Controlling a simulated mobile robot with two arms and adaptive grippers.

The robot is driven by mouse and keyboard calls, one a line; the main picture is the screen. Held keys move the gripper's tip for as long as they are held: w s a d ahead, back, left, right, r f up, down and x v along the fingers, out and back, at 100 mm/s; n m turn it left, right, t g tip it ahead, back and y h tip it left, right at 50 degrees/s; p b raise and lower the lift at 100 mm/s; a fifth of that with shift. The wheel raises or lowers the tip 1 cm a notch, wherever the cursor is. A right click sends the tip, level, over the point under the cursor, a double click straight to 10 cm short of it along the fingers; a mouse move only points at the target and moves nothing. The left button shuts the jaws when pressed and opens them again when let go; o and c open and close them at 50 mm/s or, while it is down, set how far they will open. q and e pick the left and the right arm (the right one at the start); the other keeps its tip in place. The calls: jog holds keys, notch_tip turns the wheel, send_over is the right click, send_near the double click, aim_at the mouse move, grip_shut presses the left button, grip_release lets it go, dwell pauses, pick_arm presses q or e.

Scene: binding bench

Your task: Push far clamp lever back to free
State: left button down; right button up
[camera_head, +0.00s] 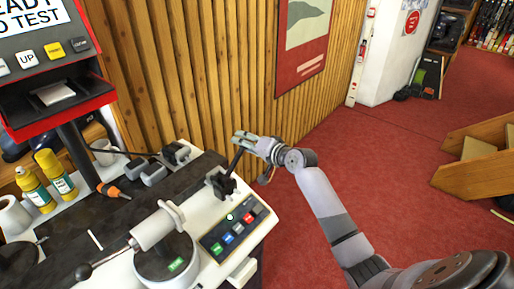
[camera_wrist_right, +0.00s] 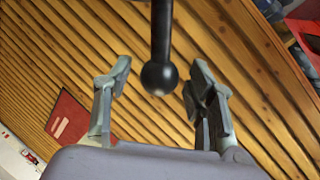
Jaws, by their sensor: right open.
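The far clamp lever (camera_head: 236,163) is a dark rod rising from a black clamp base (camera_head: 221,184) on the far right corner of the white bench machine. In the right wrist view its rod and black ball knob (camera_wrist_right: 159,77) hang between my fingers. My right gripper (camera_head: 243,139) is at the lever's top end. In its wrist view the right gripper (camera_wrist_right: 162,72) is open, one finger on each side of the knob with gaps on both sides. The knob is hidden by the gripper in the head view. My left gripper is not in view.
Two yellow bottles (camera_head: 46,180) stand at left. A slatted wood wall (camera_head: 225,70) is behind; red floor lies right.

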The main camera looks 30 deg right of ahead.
jog(key=v, duration=0.6)
jog(key=shift+c, duration=0.2)
